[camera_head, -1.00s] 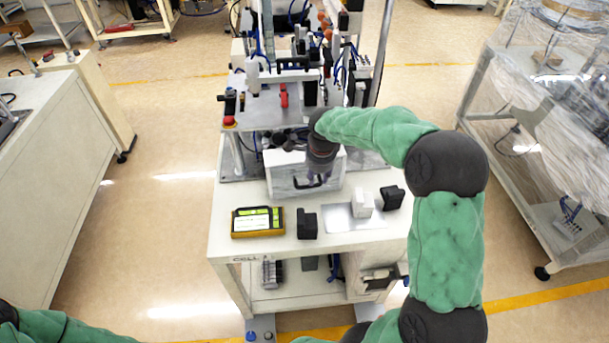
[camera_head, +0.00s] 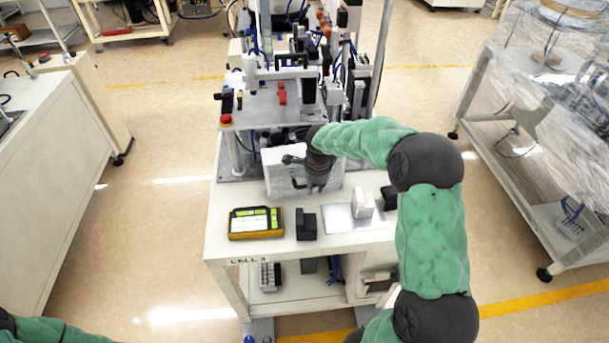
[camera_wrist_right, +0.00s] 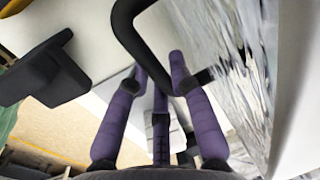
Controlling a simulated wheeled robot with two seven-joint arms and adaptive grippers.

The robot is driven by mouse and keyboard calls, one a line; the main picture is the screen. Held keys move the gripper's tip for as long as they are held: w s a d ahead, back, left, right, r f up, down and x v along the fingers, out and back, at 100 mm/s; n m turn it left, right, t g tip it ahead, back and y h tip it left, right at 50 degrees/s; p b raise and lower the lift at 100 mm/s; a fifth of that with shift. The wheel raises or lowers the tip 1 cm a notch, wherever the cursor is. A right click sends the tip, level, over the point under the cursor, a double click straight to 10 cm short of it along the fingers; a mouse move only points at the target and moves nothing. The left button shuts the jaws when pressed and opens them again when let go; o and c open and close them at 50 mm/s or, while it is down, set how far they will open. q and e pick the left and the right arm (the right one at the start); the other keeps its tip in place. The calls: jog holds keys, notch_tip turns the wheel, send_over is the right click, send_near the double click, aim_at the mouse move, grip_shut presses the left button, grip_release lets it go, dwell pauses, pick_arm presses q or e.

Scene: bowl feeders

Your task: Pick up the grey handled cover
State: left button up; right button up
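The grey handled cover (camera_head: 279,182) is a box-like grey piece standing upright on the white bench, with a black handle on its front face. It also shows in the wrist view as a shiny grey surface on the right (camera_wrist_right: 245,75). My right gripper (camera_head: 316,186) is in front of the cover and hides part of the handle. In the wrist view, the purple fingers of my right gripper (camera_wrist_right: 159,68) are apart, with the bent black handle (camera_wrist_right: 128,32) passing at and between the fingertips. My left gripper is out of view; only part of the left arm shows.
On the bench in front of the cover are a yellow-and-black device (camera_head: 256,223), a black block (camera_head: 306,225), and a white block (camera_head: 363,204) on a grey plate (camera_head: 340,219). Machinery stands behind the cover. A wrapped rack (camera_head: 540,130) is at the right.

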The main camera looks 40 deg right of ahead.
grip_shut()
jog(key=shift+r, duration=0.15)
